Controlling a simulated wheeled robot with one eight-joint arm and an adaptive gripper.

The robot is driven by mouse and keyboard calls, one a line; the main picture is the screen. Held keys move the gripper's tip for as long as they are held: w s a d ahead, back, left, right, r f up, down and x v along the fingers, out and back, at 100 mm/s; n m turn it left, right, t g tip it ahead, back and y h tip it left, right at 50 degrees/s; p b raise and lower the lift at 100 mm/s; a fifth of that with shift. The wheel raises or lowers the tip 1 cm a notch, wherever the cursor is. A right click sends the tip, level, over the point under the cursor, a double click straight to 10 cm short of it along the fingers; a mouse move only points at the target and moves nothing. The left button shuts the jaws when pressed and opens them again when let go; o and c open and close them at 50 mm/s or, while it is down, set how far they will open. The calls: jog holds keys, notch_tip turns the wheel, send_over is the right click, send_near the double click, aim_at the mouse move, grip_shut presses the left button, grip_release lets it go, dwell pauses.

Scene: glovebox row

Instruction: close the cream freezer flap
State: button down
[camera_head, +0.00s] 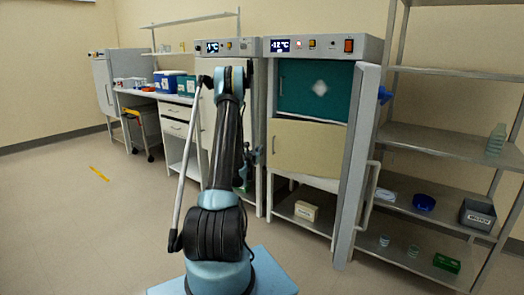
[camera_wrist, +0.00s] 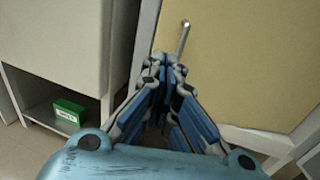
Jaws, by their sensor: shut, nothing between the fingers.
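The cream flap (camera_head: 302,148) is the lower of two flaps in the middle-right freezer, below a teal flap (camera_head: 298,88). Its left edge juts left of the teal flap's edge, so it looks slightly ajar, but I cannot tell the gap for sure. It has a small vertical handle (camera_head: 273,145) near its left edge. In the wrist view the cream flap (camera_wrist: 240,70) fills the upper right, with the handle (camera_wrist: 183,38) above my fingertips. My gripper (camera_wrist: 163,80) is shut and empty, in front of the flap's left edge; contact is unclear. It also shows in the head view (camera_head: 254,156).
The freezer's outer grey door (camera_head: 352,165) stands wide open on the right.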

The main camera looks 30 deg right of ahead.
aim_at(269, 141)
jog(key=x, duration=1.2)
jog(key=shift+w+d, duration=0.25)
jog(key=shift+w+d, duration=0.1)
jog(key=w+d+m+g+h, duration=0.1)
jog(key=w+d+m+g, duration=0.1)
jog(key=w+d, duration=0.3)
jog(key=shift+d+g+h, duration=0.4)
jog(key=shift+d+g, duration=0.1)
jog(key=shift+d, duration=0.5)
jog(key=v, duration=1.3)
jog(key=c, duration=2.1)
grip_release()
jog(key=shift+s+a, duration=0.3)
jog(key=shift+s, duration=0.05)
jog(key=o, duration=0.4)
jog(key=s+t, duration=0.1)
jog(key=s, duration=0.1)
jog(key=s+r+n+t+y, duration=0.1)
jog(key=s, duration=0.2)
jog(key=s+a+n+t+y, duration=0.1)
jog(key=s, duration=0.2)
jog(key=shift+s+r, duration=0.25)
jog(key=shift+r, duration=0.1)
jog(key=x, duration=1.7)
jog(key=shift+w, duration=0.15)
